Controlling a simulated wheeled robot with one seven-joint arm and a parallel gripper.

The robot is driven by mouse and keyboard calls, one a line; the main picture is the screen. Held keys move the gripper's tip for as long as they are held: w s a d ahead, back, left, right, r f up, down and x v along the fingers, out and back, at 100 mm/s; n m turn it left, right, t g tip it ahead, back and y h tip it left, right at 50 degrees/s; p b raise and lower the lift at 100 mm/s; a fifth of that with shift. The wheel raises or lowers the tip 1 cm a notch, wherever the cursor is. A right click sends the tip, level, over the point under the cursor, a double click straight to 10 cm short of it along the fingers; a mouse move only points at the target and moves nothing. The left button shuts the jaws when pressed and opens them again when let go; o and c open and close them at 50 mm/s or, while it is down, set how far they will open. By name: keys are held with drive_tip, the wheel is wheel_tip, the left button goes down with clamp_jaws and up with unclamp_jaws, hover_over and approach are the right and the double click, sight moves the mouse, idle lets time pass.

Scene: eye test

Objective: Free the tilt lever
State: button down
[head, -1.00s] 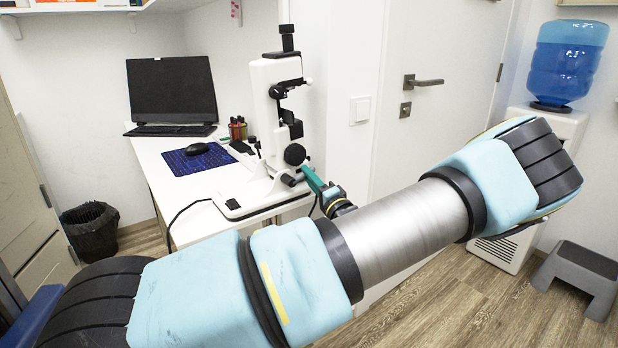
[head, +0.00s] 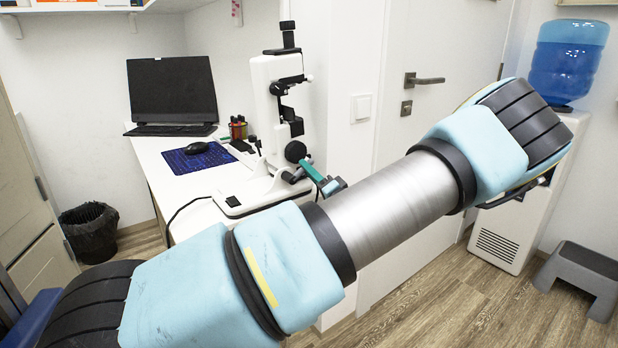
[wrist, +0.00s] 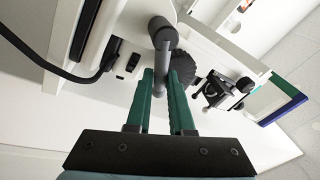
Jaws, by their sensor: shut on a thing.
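The white eye instrument (head: 265,85) stands upright on the right part of the desk. My gripper's teal fingers (head: 303,166) reach its lower right side, just below a round black knob (head: 295,151). In the wrist view my gripper (wrist: 160,78) is shut on a dark grey lever (wrist: 162,38), which I take for the tilt lever. Its rod runs down between the two fingers, and its thick cross-end sits beyond the fingertips. The knurled black knob (wrist: 184,68) is close by the right finger. In the head view the gripped part is too small to make out.
The white desk (head: 185,200) bears a monitor (head: 172,88), a mouse pad (head: 198,160) and a pen holder (head: 238,130). A black cable (wrist: 50,68) runs left of the fingers. A door (head: 440,120) and water cooler (head: 510,235) stand right. A step stool (head: 582,275) is on the floor.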

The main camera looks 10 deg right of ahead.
drive_tip(key=n, duration=0.2)
drive_tip(key=r+n+y+b, duration=0.1)
drive_tip(key=n, duration=0.1)
drive_tip(key=a+n+g, duration=0.1)
drive_tip(key=n, duration=0.1)
drive_tip(key=shift+s+r+y+b, duration=0.15)
drive_tip(key=shift+s+y+b, duration=0.1)
drive_tip(key=shift+y+b, duration=0.15)
drive_tip(key=shift+s+a+r+n+g+y+b, duration=0.15)
drive_tip(key=shift+a+n+g+y+b, duration=0.1)
drive_tip(key=shift+n, duration=0.6)
drive_tip(key=shift+s+a+r+n+g+y+b, duration=0.1)
drive_tip(key=shift+a+r+n+g+y+b, duration=0.1)
drive_tip(key=shift+n, duration=0.7)
drive_tip(key=shift+s+a+r+n+g+y+b, duration=0.15)
drive_tip(key=shift+a+n+g, duration=0.1)
drive_tip(key=shift+n, duration=0.6)
drive_tip(key=c, duration=0.8)
unclamp_jaws()
drive_tip(key=b+v, duration=0.1)
drive_tip(key=v, duration=0.9)
drive_tip(key=shift+s+d, duration=0.2)
drive_tip(key=shift+s, duration=0.05)
drive_tip(key=shift+s+f, duration=0.1)
